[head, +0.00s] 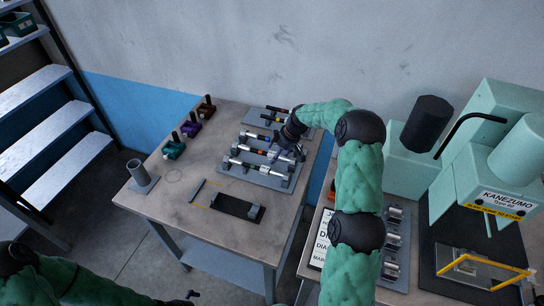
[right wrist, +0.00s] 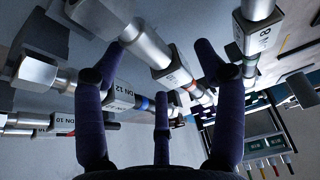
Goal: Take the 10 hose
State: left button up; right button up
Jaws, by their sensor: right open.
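My right gripper (head: 287,148) is open over the rack (head: 226,168) of hoses on the left table. In the right wrist view its dark fingers (right wrist: 160,85) spread around a silver hose fitting (right wrist: 148,45), whose block label I cannot read; I cannot tell whether they touch it. I cannot tell which hose is the 10 in the head view. My left arm shows at lower left; its gripper is mostly out of frame.
Another hose block (right wrist: 240,30) with an 8 is at upper right in the wrist view. Green, purple and brown pieces (head: 174,149) stand at the table's left, near a grey cup (head: 139,174). A black plate (head: 238,207) lies in front. A KANEZUMO machine (head: 500,180) stands right.

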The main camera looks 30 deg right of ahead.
grip_shut()
jog(key=shift+r, duration=0.1)
